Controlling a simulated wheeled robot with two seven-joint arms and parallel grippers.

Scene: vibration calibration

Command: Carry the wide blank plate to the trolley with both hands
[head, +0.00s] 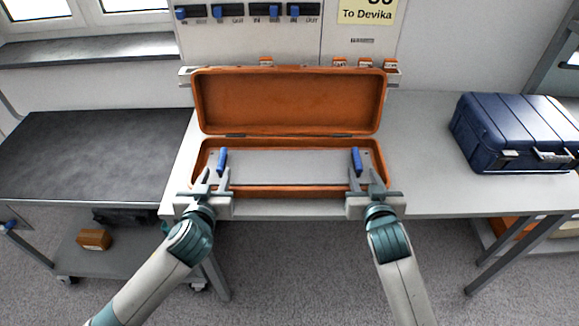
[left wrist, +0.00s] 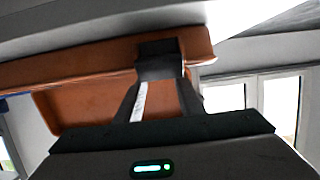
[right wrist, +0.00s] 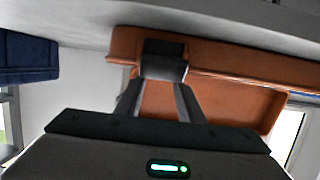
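The wide blank plate (head: 288,168) is a flat grey sheet lying in the open orange case (head: 289,191) on the bench. Two blue upright handles stand near its left end (head: 222,161) and right end (head: 356,161). My left gripper (head: 216,172) is at the case's front left, close to the left handle. My right gripper (head: 364,172) is at the front right, close to the right handle. In both wrist views a dark block covers the fingertips, so their closure and any contact are unclear. The trolley (head: 85,150), dark-topped, stands left of the bench.
The case lid (head: 289,100) stands open behind the plate. A blue case (head: 515,132) sits on the bench at right. A panel with blue switches (head: 250,30) rises behind. The trolley top is clear; a small orange box (head: 94,239) is on its lower shelf.

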